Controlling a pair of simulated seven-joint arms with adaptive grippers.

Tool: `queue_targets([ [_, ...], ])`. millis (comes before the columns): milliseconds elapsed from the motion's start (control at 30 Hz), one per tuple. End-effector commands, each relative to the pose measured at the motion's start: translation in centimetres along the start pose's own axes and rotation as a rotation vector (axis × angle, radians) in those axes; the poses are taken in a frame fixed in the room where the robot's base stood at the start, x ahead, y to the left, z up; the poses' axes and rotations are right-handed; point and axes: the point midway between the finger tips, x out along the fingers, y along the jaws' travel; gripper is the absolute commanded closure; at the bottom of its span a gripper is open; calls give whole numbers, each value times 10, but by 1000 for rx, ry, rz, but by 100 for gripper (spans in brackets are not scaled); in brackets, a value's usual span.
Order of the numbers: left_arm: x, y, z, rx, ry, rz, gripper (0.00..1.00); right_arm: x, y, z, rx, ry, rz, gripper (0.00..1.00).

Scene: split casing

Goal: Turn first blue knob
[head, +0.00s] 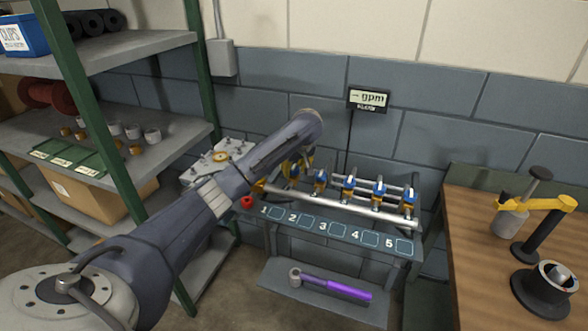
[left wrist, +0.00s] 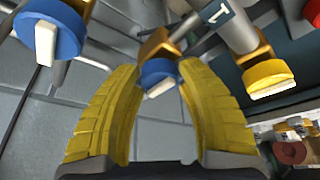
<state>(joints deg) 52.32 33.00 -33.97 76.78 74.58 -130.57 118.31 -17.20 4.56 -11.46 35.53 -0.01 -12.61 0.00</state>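My left gripper (left wrist: 158,72) shows two yellow fingers in the left wrist view. They are spread, with a blue knob (left wrist: 155,70) with a white handle between their tips; I cannot tell whether they touch it. A second blue knob (left wrist: 66,36) is at the upper left of that view, and a yellow knob (left wrist: 268,74) is to the right, beside the label 1. In the head view my left arm reaches to the left end of the pipe rack and mostly hides the gripper. More blue knobs (head: 348,184) line the rack. My right gripper is not in view.
The pipe (head: 345,208) runs above a numbered panel (head: 335,235) marked 1 to 5. A red knob (head: 247,202) sits at its left. A purple-handled tool (head: 335,287) lies on the lower shelf. Green-framed shelving (head: 120,140) stands left, a wooden bench (head: 490,270) right.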

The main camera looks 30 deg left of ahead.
Motion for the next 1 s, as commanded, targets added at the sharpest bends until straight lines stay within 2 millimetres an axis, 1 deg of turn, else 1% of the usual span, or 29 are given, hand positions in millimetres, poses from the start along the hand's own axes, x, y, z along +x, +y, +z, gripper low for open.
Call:
queue_targets([
  [33, 0, 0, 0, 0, 0, 0, 70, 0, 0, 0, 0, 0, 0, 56],
  [200, 0, 0, 0, 0, 0, 0, 90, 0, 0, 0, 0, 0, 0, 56],
  [300, 0, 0, 0, 0, 0, 0, 99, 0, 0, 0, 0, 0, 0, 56],
  [667, 0, -1, 0, 28, 1, 10, 100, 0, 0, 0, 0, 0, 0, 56],
  [867, 0, -1, -1, 126, 2, 51, 100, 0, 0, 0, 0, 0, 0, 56],
  [1000, 0, -1, -1, 237, 2, 97, 100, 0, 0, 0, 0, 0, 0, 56],
])
